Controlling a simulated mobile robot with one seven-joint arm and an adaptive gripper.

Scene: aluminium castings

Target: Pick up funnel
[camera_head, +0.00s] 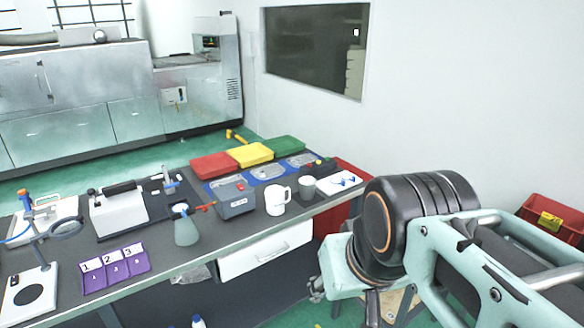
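A conical flask (186,232) stands near the front edge of the grey workbench, left of the grey box. A small pale piece that looks like the funnel (180,208) sits at the flask's mouth; it is too small to tell its exact shape or how deep it sits. My arm fills the lower right. What seems to be the end of it, my gripper (318,289), shows partly beside the bench's front, well to the right of the flask. Its fingers are too small and partly hidden, so open or shut does not show.
On the workbench (150,265) stand purple numbered holders (114,268), a grey box (235,198), a white mug (276,201), a cup (307,188) and a ring stand (36,285). Red, yellow and green bins (250,154) line the back. A wall (450,90) rises behind.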

